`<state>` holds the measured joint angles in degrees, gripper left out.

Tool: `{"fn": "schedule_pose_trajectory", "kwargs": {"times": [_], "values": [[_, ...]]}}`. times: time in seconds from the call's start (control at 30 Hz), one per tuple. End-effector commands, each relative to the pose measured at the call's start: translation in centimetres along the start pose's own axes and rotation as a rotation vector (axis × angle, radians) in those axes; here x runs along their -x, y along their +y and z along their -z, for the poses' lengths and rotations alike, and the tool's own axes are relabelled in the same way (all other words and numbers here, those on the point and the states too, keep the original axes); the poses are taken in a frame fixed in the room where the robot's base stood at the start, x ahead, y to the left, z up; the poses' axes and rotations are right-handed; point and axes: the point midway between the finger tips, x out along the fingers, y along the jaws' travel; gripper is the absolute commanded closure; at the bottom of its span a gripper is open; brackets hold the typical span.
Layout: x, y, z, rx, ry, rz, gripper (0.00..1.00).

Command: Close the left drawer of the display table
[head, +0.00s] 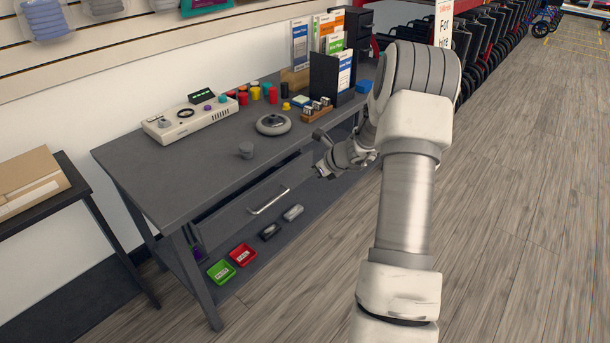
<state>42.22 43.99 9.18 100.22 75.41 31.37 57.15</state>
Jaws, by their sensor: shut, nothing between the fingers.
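The grey display table (205,165) stands along the wall. Its left drawer (238,211) has a grey front with a pale bar handle (268,200). A dark gap shows between the tabletop edge and the top of the drawer front, so the drawer looks partly pulled out; how far is hard to tell. My gripper (323,171) is to the right of the handle, near the right end of the drawer front, apart from the handle. It is shut and empty. My arm hides the right part of the table front.
A lower shelf holds a green tray (221,271), a red tray (243,255) and small items. The tabletop carries a control box (190,115), a grey disc (273,124) and brochures. A side table (50,205) stands left. The wooden floor (510,220) at right is clear.

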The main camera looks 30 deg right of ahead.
Motion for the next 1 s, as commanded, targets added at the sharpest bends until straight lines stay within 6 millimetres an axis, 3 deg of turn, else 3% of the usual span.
{"fn": "schedule_pose_trajectory", "kwargs": {"times": [0.1, 0.33, 0.4, 0.6, 1.0], "values": [[-3.0, 0.1, 0.3, -0.001, 0.001, -0.002, 1.00], [-7.8, 0.1, 0.3, -0.001, 0.001, -0.002, 1.00], [-8.4, 0.1, -1.0, 0.002, -0.001, -0.001, 1.00], [-9.7, 0.0, -2.5, 0.000, 0.001, 0.000, 1.00], [-9.9, 0.0, -2.8, -0.001, 0.001, 0.000, 1.00]]}}
